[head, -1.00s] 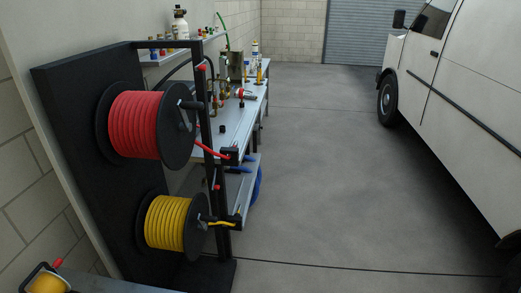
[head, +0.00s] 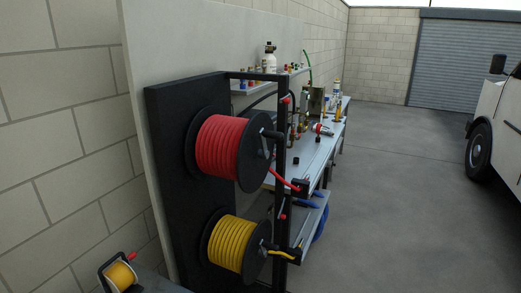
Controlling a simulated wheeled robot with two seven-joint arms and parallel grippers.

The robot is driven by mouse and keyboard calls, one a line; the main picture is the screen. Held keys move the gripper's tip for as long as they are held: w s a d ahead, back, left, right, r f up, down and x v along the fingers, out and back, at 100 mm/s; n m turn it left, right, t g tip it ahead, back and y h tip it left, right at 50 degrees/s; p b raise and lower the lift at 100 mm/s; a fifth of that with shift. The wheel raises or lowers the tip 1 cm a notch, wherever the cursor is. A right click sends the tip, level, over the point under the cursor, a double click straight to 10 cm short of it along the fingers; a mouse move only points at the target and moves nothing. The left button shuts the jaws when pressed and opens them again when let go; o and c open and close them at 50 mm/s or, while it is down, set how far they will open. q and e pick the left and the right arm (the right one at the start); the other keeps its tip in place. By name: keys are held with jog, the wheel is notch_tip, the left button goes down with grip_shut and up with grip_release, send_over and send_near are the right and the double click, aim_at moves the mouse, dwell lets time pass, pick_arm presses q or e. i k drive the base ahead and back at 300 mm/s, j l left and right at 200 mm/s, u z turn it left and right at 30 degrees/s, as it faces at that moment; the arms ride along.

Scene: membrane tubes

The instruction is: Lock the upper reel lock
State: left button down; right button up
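The upper reel (head: 220,147) carries red hose between black flanges on a black stand. Its dark crank handle (head: 272,134) sticks out at the right flange. A small red knob (head: 286,100) sits high on the stand's front post, beside the upper reel; it may be the upper reel lock, but its position is too small to read. Another small red knob (head: 283,217) sits lower on the post, near the lower reel. The lower reel (head: 232,243) carries yellow hose. Neither of my grippers is in view.
A workbench (head: 322,150) with fittings and bottles stands beyond the reels along the wall. A small yellow reel (head: 121,275) is at the bottom left. A white van (head: 498,130) stands at the right. The concrete floor (head: 400,220) between is clear.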

aim_at(285, 99)
jog(key=k, duration=0.35)
jog(key=i+l+u, duration=0.1)
jog(key=i+l, duration=0.2)
jog(key=i+l+u, duration=0.1)
jog(key=i+l, duration=0.2)
jog(key=i+l+u, duration=0.1)
jog(key=i+l, duration=0.15)
jog(key=l, duration=0.15)
jog(key=i+l+u, duration=0.1)
jog(key=i+l, duration=0.2)
jog(key=i+l+u, duration=0.1)
jog(key=i+l, duration=0.15)
jog(key=l, duration=0.2)
jog(key=i+l+u, duration=0.1)
jog(key=l, duration=0.3)
jog(key=i+l+u, duration=0.15)
jog(key=i+l, duration=0.2)
jog(key=i+l+u, duration=0.1)
jog(key=l, duration=0.45)
jog(key=i, duration=0.1)
